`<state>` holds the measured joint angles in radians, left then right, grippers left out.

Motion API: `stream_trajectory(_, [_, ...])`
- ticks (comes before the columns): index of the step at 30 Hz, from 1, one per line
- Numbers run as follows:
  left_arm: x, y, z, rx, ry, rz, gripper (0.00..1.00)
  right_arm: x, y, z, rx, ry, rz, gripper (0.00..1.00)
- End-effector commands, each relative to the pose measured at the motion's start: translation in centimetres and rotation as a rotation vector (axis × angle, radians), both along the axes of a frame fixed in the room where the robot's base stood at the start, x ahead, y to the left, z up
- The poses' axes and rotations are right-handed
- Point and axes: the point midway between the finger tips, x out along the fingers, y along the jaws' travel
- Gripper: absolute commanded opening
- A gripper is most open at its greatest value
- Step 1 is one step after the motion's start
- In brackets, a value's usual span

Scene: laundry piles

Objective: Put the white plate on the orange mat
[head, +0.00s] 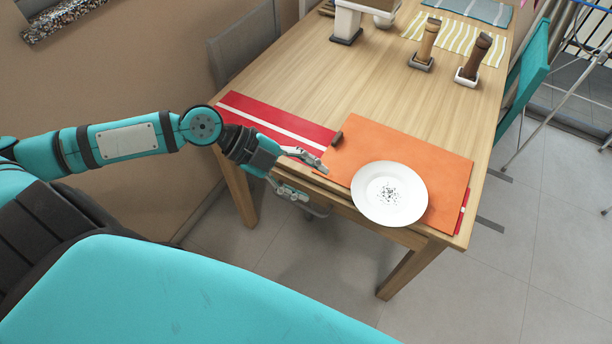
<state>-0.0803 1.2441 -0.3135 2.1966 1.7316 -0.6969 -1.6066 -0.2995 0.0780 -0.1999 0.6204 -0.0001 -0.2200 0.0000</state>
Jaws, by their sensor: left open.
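The white plate (377,206) lies on the orange mat (395,145), near the mat's front edge. Dark specks show in its middle. The orange mat lies near the table's front right corner. My left gripper (315,181) is open and empty at the table's front edge, to the left of the plate and apart from it. One finger is over the table edge and the other is lower, in front of it. My right gripper is not in view.
The wooden table (300,75) carries a red mat with a white stripe (275,119) left of the orange one. A small dark object (337,138) lies between them. Two wooden mills (427,42) (475,58) stand farther back. A grey chair (246,47) and a teal chair (524,70) flank the table.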

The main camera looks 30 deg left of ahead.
Motion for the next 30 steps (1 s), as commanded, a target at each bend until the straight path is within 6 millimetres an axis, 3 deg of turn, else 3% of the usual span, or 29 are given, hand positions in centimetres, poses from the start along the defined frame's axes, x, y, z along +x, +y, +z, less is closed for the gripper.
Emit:
stream_trajectory(11, [0.4, -0.9, -0.7, -0.006, 0.0, 0.004, 0.49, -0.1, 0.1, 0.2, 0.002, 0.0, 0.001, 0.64])
stream_trajectory(30, [4.0, -10.2, -7.8, -0.005, 0.004, 0.002, 0.49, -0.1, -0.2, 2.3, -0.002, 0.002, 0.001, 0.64])
